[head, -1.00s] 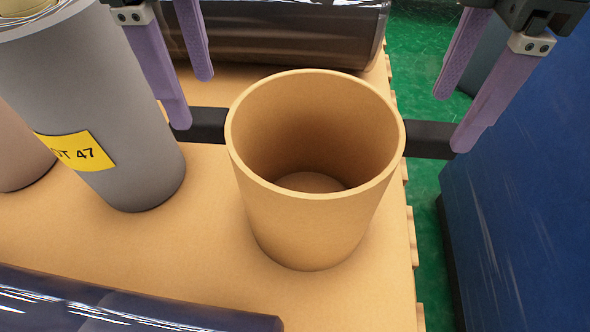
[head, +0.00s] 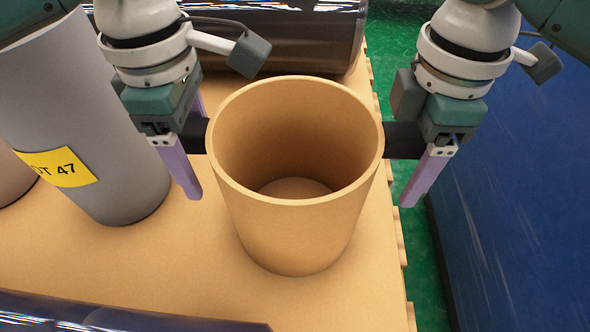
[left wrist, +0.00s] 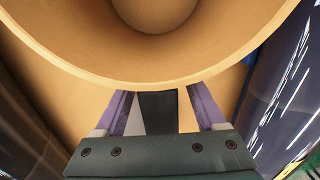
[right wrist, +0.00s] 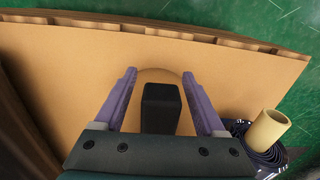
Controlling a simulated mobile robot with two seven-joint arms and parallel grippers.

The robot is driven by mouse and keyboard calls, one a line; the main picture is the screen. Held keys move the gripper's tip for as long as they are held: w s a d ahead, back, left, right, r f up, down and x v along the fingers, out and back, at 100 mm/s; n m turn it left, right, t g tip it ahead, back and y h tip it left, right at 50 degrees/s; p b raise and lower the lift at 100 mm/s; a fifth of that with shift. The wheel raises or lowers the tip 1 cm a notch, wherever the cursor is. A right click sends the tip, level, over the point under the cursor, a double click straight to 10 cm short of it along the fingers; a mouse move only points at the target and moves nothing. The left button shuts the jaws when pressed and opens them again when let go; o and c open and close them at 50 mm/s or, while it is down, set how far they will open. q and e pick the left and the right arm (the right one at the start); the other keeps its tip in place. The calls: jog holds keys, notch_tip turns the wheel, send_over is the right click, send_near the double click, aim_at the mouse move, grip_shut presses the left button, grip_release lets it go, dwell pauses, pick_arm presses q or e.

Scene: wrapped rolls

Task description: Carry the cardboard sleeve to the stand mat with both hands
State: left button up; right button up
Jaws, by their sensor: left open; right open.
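The cardboard sleeve (head: 295,225) is a tan, open-topped tube standing upright, with a black handle on its left side (head: 195,135) and one on its right side (head: 402,140). My left gripper (head: 194,150) is open; in the left wrist view its purple fingers (left wrist: 157,97) stand either side of the left handle, below the sleeve's rim (left wrist: 155,84). My right gripper (head: 412,180) is open; in the right wrist view its fingers (right wrist: 159,75) stand either side of the right handle (right wrist: 160,108). I cannot make out the stand mat.
A grey roll (head: 105,140) with a yellow label stands left of the sleeve. A dark wrapped roll (head: 285,40) lies behind, another (head: 130,315) in front. A blue block (head: 520,190) stands right, past the pallet edge and green floor. A small tan tube (right wrist: 265,132) shows in the right wrist view.

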pick_arm(q)
jog(key=shift+f, duration=0.1)
jog(key=shift+c, duration=0.4)
pick_arm(e)
jog(key=shift+f, duration=0.1)
jog(key=shift+c, duration=0.4)
pick_arm(q)
grip_shut()
pick_arm(e)
grip_shut()
